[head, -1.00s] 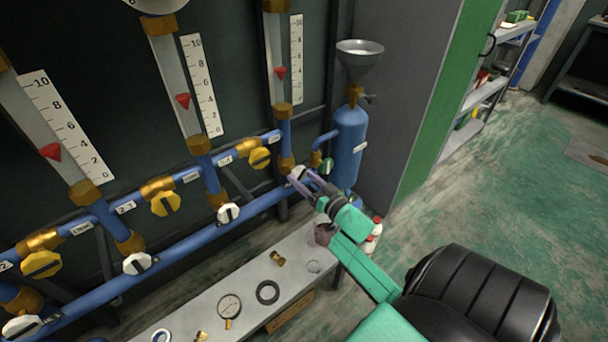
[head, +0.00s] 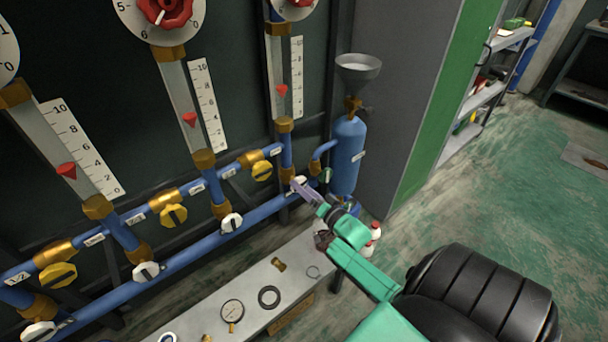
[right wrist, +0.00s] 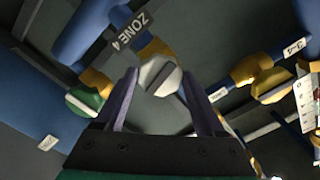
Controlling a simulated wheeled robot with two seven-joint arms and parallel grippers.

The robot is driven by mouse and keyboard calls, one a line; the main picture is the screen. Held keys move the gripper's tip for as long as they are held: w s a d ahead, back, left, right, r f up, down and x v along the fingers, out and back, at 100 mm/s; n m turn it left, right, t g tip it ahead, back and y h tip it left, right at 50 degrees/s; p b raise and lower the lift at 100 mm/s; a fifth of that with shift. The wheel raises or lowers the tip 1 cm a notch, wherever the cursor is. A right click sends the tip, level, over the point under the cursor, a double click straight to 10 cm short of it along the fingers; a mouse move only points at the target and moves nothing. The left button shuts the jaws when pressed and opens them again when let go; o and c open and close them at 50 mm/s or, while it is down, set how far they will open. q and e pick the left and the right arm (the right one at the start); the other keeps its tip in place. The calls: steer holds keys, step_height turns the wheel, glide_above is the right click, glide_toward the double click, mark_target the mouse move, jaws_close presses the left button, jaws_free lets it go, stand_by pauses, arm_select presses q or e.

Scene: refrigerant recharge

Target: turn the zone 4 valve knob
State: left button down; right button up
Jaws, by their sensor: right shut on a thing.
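The zone 4 valve knob (right wrist: 160,75) is white and faceted, with a raised bar across its face. It sits between the fingertips of my right gripper (right wrist: 158,82) in the right wrist view, beside the "ZONE 4" label (right wrist: 127,33). The right gripper is shut on this knob. In the head view my right gripper (head: 299,186) reaches in from the lower right to the right end of the lower blue pipe, and its fingers mostly hide the knob. My left gripper is not in view.
A green knob (right wrist: 85,100) is close left of the gripper in the right wrist view. A blue cylinder (head: 348,155) with a funnel stands just right. White knobs (head: 231,222) and yellow knobs (head: 173,215) line the pipes. A bench (head: 215,305) with loose parts is below.

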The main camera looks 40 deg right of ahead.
steer(key=shift+a+m+p, duration=0.15)
steer(key=shift+m+p, duration=0.15)
steer(key=shift+m, duration=0.4)
steer(key=o, duration=1.2)
steer(key=shift+f+m, duration=0.1)
steer(key=shift+m, duration=0.2)
steer(key=shift+o, duration=1.2)
steer(key=shift+s, duration=0.1)
steer(key=s+p, duration=0.3)
steer(key=s, duration=0.4)
steer(key=shift+p, duration=0.35)
steer(key=shift+w, duration=0.1)
